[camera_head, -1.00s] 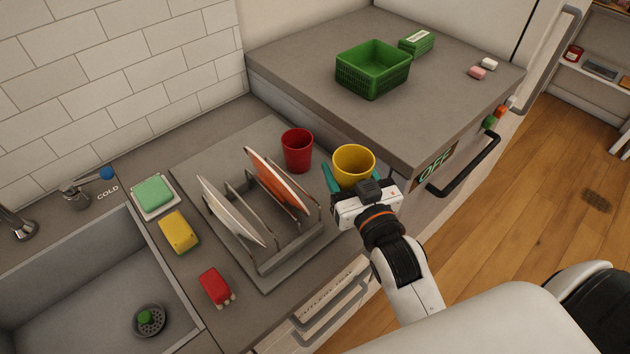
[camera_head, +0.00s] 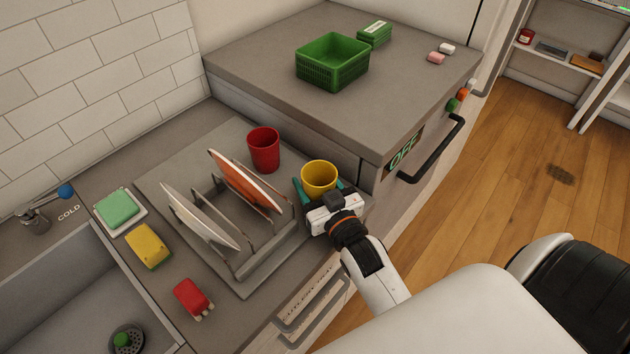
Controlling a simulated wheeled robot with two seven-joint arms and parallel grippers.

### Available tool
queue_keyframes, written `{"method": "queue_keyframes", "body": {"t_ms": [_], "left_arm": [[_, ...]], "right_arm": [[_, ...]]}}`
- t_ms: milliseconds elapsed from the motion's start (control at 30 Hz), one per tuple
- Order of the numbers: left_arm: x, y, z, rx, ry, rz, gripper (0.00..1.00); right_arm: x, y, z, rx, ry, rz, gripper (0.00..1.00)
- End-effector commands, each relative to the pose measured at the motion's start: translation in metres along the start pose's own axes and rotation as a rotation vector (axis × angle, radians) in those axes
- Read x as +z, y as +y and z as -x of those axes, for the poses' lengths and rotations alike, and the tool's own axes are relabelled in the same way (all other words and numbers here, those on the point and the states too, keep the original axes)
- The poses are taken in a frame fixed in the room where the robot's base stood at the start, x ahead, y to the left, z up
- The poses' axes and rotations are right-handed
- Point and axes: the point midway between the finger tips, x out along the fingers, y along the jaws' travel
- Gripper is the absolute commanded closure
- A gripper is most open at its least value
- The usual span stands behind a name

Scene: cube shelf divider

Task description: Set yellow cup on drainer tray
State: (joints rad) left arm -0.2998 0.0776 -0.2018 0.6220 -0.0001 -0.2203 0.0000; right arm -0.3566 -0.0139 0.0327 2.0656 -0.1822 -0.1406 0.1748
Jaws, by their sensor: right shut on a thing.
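The yellow cup (camera_head: 319,174) is upright between the teal fingers of my right gripper (camera_head: 320,190), which is shut on it. The cup is at the right end of the grey drainer tray (camera_head: 190,160), to the right of the plate rack. The gripper hides the cup's base, so I cannot tell whether it touches the tray. A red cup (camera_head: 264,149) stands upright on the tray, left of and behind the yellow cup. My left gripper is not in view.
A white plate (camera_head: 195,215) and an orange-and-white plate (camera_head: 240,181) stand in the rack (camera_head: 250,262). A raised counter (camera_head: 270,85) with a green basket (camera_head: 331,65) rises behind the cups. Sponges, a red brush (camera_head: 192,298) and the sink (camera_head: 50,310) are left.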

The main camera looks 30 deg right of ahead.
Motion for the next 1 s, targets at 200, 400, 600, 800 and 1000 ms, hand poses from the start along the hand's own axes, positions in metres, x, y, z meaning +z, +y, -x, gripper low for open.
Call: {"method": "queue_keyframes", "body": {"t_ms": [200,400,600,800,1000], "left_arm": [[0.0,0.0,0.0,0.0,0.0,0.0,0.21],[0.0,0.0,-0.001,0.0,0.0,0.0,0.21],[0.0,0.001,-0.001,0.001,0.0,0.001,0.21],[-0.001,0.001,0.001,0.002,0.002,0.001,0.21],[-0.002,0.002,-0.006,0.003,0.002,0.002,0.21]], "right_arm": [[0.0,0.0,0.0,0.0,-0.001,0.0,0.67],[-0.003,0.0,0.0,0.0,0.0,0.0,0.29],[-0.002,0.0,0.0,0.0,0.0,0.0,0.2],[0.002,0.0,0.0,0.0,-0.002,0.0,0.2],[-0.002,0.0,0.027,0.0,0.003,-0.001,0.2]]}}
